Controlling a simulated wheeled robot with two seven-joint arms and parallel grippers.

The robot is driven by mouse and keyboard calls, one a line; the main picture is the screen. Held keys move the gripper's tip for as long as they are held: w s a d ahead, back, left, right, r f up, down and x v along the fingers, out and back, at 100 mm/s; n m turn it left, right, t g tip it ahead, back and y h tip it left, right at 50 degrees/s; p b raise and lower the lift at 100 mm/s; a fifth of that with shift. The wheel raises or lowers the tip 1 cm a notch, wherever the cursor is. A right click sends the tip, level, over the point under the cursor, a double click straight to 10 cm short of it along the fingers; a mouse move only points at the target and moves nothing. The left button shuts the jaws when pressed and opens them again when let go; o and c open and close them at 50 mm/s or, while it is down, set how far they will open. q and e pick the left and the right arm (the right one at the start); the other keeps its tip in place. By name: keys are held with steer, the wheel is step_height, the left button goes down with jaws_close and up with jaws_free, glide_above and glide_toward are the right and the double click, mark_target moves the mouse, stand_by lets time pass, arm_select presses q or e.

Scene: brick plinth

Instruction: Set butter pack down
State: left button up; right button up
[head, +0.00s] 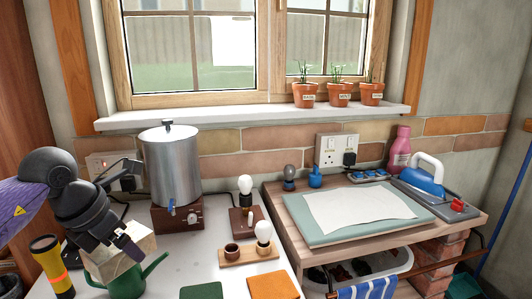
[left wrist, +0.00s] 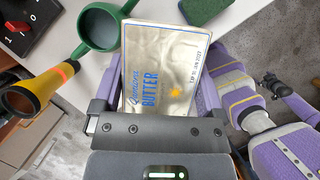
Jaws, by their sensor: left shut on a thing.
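The butter pack (head: 137,246) is a pale, boxy pack, partly hidden by my gripper in the head view. In the left wrist view the butter pack (left wrist: 165,60) shows a cream-gold face with blue "BUTTER" lettering. My left gripper (head: 122,242) is shut on it, with a purple finger on each side in the left wrist view. The pack is at the near left of the white worktop (head: 185,265), overlapping the green watering can (head: 128,281) in the head view. I cannot tell its exact height. Dark parts of my right arm show in the left wrist view; its jaws are unclear.
A yellow-black torch (head: 51,264) stands left of the watering can. A steel urn (head: 170,165) and lamp bases stand behind. Green (head: 202,291) and orange (head: 273,286) pads lie at the front.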

arm_select(q)
steer(key=s+d+f+m+g+y, duration=0.1)
steer(key=s+d+f+m+g, duration=0.3)
steer(key=m, duration=1.1)
steer(key=s+d+f+m+g+y, duration=0.1)
steer(key=s+d+f+m+g, duration=0.3)
steer(key=s+m, duration=0.5)
steer(key=d+m, duration=0.2)
steer(key=m, duration=0.4)
steer(key=shift+g, duration=0.3)
